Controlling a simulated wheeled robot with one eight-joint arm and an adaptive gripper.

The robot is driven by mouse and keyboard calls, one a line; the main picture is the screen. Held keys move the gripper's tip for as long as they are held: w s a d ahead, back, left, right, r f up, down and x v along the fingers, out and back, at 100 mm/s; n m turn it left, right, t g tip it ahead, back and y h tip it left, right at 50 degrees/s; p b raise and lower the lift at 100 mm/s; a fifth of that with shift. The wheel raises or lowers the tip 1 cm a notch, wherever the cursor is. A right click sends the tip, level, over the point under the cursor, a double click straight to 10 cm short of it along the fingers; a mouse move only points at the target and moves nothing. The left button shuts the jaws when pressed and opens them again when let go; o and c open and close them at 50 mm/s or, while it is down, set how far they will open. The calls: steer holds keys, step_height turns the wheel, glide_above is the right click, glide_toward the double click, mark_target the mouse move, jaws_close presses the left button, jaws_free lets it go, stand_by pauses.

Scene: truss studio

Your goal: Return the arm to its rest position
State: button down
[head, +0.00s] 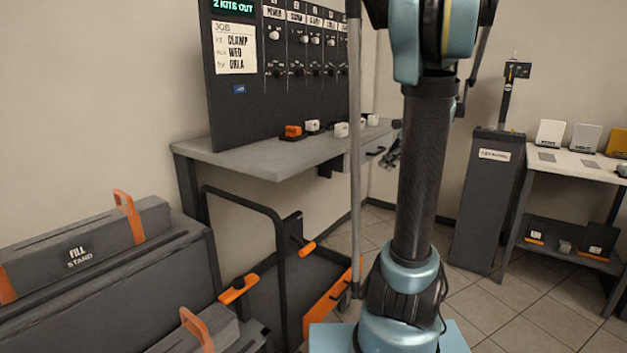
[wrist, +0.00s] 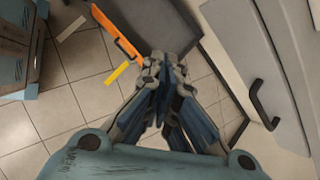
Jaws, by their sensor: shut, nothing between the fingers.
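My arm stands upright in the middle of the head view, with its dark tube and blue joints in front of the workbench. My gripper (wrist: 163,62) shows in the wrist view with its fingers together and nothing between them. It hangs over the tiled floor, apart from the things around it. In the head view, a small part of my gripper (head: 393,152) seems to show just left of the arm tube, mostly hidden by it.
A grey workbench (head: 235,157) carries an orange block (head: 293,131) and several white ones under a dark board (head: 235,100). A cart with an orange edge (head: 330,300) stands below. Grey cases (head: 90,250) are at left, a shelf table (head: 575,163) at right. A handle (wrist: 262,105) is right of the gripper.

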steer(key=s+a+f+n+h, duration=0.1)
steer(key=s+a+f+n, duration=0.15)
steer(key=s, duration=0.35)
steer(key=s+a+f+n+g+h, duration=0.1)
steer(key=s+a+f+n, duration=0.15)
steer(key=s+n, duration=0.2)
steer(key=s+a+f+n+h, duration=0.1)
steer(key=s+a+f+n, duration=0.15)
steer(key=s, duration=0.35)
steer(key=s+d+f+n+h, duration=0.1)
steer(key=s+f+n+h, duration=0.2)
steer(key=s+f+n, duration=0.5)
steer(key=s+f, duration=0.2)
steer(key=s, duration=0.1)
steer(key=shift+s+f, duration=0.15)
steer(key=shift+s, duration=0.1)
steer(key=shift+w+f, duration=0.2)
steer(key=shift+w, duration=0.2)
